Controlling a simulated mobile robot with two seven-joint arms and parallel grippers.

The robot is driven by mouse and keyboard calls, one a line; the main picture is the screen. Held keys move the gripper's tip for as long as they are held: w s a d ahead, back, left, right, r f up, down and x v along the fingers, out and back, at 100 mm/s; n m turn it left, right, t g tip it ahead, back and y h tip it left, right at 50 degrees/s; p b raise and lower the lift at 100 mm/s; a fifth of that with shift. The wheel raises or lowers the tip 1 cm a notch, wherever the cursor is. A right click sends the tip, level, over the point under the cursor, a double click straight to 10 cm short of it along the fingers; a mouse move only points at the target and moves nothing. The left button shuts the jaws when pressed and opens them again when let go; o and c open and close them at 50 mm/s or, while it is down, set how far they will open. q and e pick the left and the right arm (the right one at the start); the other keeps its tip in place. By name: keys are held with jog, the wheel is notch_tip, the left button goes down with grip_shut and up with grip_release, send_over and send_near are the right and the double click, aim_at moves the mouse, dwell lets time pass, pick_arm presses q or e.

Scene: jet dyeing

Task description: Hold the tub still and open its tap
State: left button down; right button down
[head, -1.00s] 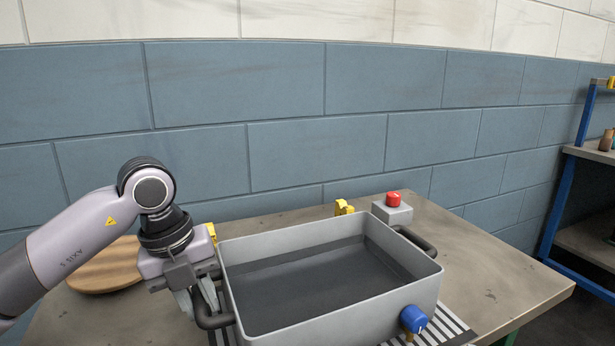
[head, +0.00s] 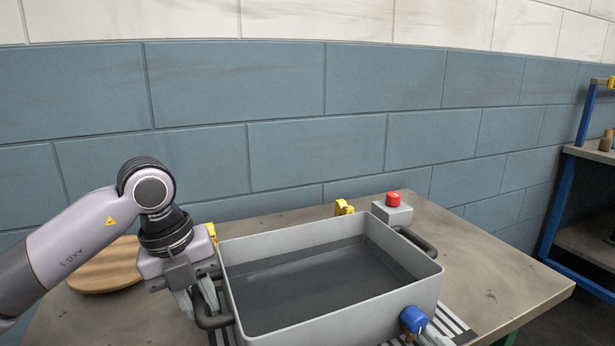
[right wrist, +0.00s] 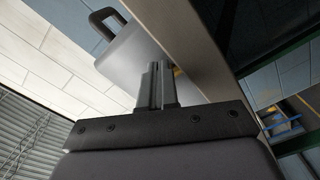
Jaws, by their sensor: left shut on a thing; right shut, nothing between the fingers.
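The grey tub (head: 330,325) sits on the table, a dark surface inside it. My left gripper (head: 203,308) is shut on the tub's left black handle (head: 216,320). The tap (head: 413,319), a blue knob, is on the tub's front wall near the right corner. My right gripper (head: 434,338) shows only its grey fingers at the bottom edge, beside the knob at its lower right; I cannot tell if they touch. In the right wrist view its fingers (right wrist: 158,78) are shut with nothing between them, in front of the tub (right wrist: 135,65). The knob is hidden there.
A red button on a grey box (head: 393,208) stands behind the tub's right corner. A round wooden board (head: 108,268) lies behind my left arm. Yellow pieces (head: 344,207) stand by the tub's rear. The table's right side (head: 500,275) is clear. A blue-framed shelf (head: 567,190) stands right.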

jog(key=shift+a+r, duration=0.4)
jog(key=shift+r, duration=0.1)
dwell(0.8)
jog(key=shift+d+r, duration=0.2)
jog(key=shift+r, duration=0.05)
jog(key=shift+w+d+r, duration=0.15)
jog(key=shift+d+r, duration=0.2)
jog(key=shift+r, duration=0.2)
jog(key=shift+d, duration=0.1)
dwell(0.5)
jog(key=shift+w+d, duration=0.15)
jog(key=shift+d, duration=0.2)
jog(key=shift+v, duration=2.95)
jog(key=shift+f, duration=0.1)
